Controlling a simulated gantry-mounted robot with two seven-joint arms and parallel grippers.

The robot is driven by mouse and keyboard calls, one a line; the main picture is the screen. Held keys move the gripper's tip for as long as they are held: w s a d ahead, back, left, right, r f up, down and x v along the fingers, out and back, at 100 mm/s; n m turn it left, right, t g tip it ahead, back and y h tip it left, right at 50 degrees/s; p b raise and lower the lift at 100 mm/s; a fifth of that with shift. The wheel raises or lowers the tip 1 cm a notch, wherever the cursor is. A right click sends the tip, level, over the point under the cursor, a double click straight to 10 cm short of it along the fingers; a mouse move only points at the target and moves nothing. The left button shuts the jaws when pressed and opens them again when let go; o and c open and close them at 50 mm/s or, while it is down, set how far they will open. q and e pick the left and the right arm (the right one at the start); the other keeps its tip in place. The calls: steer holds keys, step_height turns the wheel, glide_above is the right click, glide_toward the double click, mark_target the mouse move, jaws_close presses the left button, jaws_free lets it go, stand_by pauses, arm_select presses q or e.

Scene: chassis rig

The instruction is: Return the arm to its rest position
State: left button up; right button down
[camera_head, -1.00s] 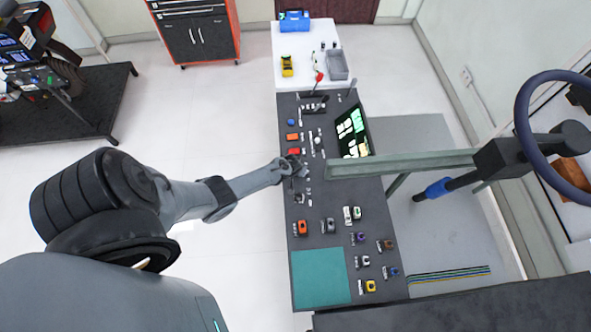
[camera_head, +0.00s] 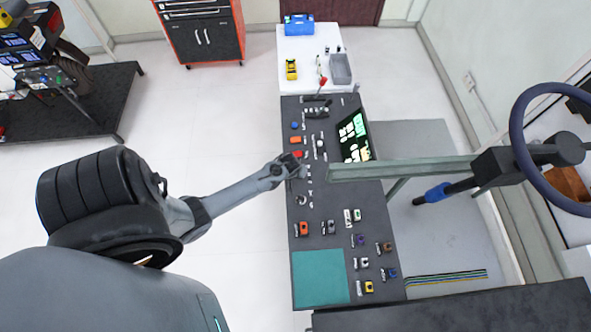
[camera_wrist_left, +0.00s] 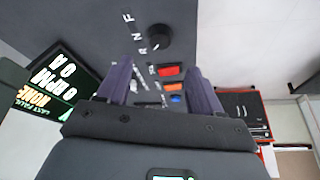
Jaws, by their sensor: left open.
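My left arm comes in from the left in the head view, and its gripper (camera_head: 293,165) hangs over the left edge of the dark control panel (camera_head: 326,271). In the left wrist view my left gripper (camera_wrist_left: 160,75) is open, with its two purple-grey fingers apart and nothing held between them. Beyond the fingers show a black rotary knob (camera_wrist_left: 154,38) beside the letters R, N and F, two orange-red buttons (camera_wrist_left: 170,71) and a blue button (camera_wrist_left: 176,98). The fingers look apart from these controls. My right gripper is not in view.
A lit screen (camera_head: 354,136) stands at the panel's right side. A grey-green beam (camera_head: 400,168) and a steering wheel (camera_head: 524,130) are to the right. A white table (camera_head: 312,45) with a grey tray (camera_head: 340,68) stands beyond the panel.

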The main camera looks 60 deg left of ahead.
arm_select(q)
steer(key=shift+d+r, duration=0.1)
steer(key=shift+r, duration=0.1)
steer(key=shift+s, duration=0.1)
steer(key=s+d+m, duration=0.2)
steer(key=s+d, duration=0.5)
steer(key=s, duration=0.1)
steer(key=s+d+r+m+h, duration=0.1)
steer(key=d+r+m, duration=0.2)
steer(key=d+r, duration=0.2)
steer(key=s+d+r+m+h, duration=0.1)
steer(key=d+r+m, duration=0.2)
steer(key=r, duration=0.9)
steer(key=s+d+r+m+h, duration=0.1)
steer(key=d+r+m, duration=0.2)
steer(key=d+r, duration=0.6)
steer(key=shift+s+d, duration=0.2)
steer(key=shift+s, duration=0.1)
